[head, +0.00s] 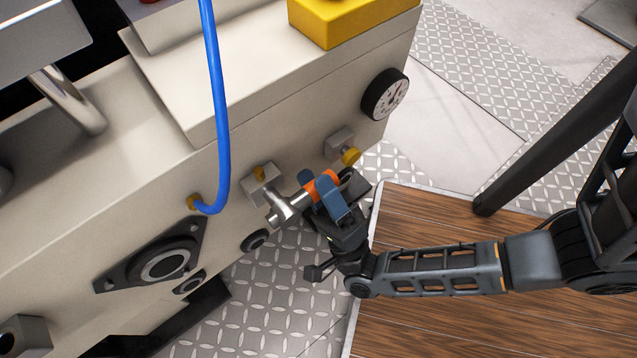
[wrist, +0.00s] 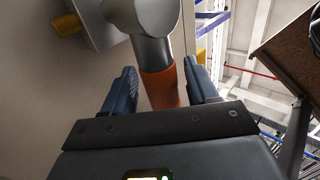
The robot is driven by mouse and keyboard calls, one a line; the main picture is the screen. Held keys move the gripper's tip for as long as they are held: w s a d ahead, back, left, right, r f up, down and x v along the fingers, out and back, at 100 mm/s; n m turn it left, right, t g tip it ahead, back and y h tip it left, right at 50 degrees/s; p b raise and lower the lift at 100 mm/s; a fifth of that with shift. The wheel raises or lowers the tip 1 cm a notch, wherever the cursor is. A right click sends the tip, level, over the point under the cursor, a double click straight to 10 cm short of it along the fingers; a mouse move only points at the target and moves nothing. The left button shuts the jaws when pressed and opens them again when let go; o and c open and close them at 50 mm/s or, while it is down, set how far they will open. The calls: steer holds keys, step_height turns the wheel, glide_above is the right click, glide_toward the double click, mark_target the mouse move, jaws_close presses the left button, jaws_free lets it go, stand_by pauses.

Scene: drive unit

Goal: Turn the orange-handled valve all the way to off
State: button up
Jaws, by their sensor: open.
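The valve (head: 281,208) is a silver lever on a square block on the side of the beige drive unit, with an orange grip (head: 321,183) at its outer end. In the head view the lever points to the right and slightly up. My gripper (head: 327,192) is at the orange grip, with one blue finger on each side of it. In the wrist view the orange grip (wrist: 161,88) lies between the two open fingers, with gaps visible on both sides. The grip's far end is hidden behind my gripper body.
A blue hose (head: 221,110) hangs left of the valve. A yellow-capped fitting (head: 349,155) and a round gauge (head: 385,95) sit on the unit to the right. A black flanged part (head: 160,264) is at lower left. A wooden surface (head: 430,220) lies below my arm.

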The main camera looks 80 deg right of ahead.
steer(key=v, duration=0.7)
steer(key=shift+s+a+f, duration=0.2)
steer(key=shift+f, duration=0.1)
